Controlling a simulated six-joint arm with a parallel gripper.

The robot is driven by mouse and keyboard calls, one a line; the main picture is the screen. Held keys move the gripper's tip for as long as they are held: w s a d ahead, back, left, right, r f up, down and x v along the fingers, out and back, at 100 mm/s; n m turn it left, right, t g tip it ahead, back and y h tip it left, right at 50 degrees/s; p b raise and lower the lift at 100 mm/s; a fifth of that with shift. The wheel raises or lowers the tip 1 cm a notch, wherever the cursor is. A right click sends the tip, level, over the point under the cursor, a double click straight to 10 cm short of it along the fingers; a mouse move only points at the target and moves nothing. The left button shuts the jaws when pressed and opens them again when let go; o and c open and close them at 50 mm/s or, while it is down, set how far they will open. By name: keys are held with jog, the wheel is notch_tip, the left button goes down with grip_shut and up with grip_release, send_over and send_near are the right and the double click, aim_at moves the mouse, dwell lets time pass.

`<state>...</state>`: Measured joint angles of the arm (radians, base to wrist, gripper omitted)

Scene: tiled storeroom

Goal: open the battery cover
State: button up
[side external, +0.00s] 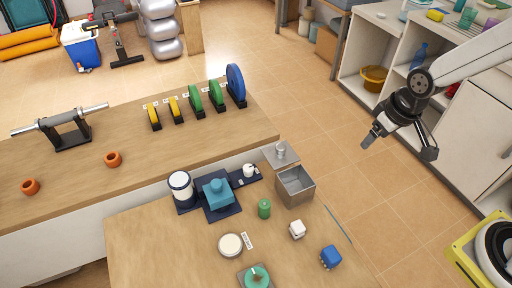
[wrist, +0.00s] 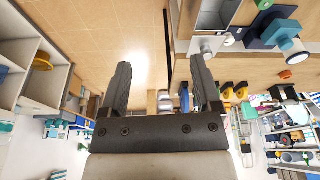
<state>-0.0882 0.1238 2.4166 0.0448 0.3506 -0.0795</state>
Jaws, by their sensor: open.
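My gripper (side external: 400,142) is open and empty, high over the floor to the right of the table. Its two fingers (wrist: 160,68) stand wide apart in the wrist view. No part is clearly recognisable as a battery cover. On the table stand an open grey metal box (side external: 296,186) and a flat grey plate with a knob (side external: 280,154) behind it. The box also shows at the top of the wrist view (wrist: 216,18). A teal block-shaped piece (side external: 217,192) sits on a dark blue base, left of the box. My gripper touches none of them.
Coloured discs stand on the back counter. Shelves (side external: 360,45) stand behind my arm.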

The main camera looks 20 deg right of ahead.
jog(key=w+a+f+n, duration=0.1)
jog(key=w+a+n, duration=0.1)
jog(key=w+a, duration=0.45)
jog(key=n+y, duration=0.3)
jog(key=n, duration=0.4)
send_over(217, 183)
jog(key=s+d, duration=0.2)
notch_tip(217, 183, down, 8)
jog(key=shift+w+f, duration=0.1)
jog(key=shift+f, duration=0.1)
jog(key=shift+x, duration=3.9)
jog(key=shift+d, duration=0.1)
grip_shut()
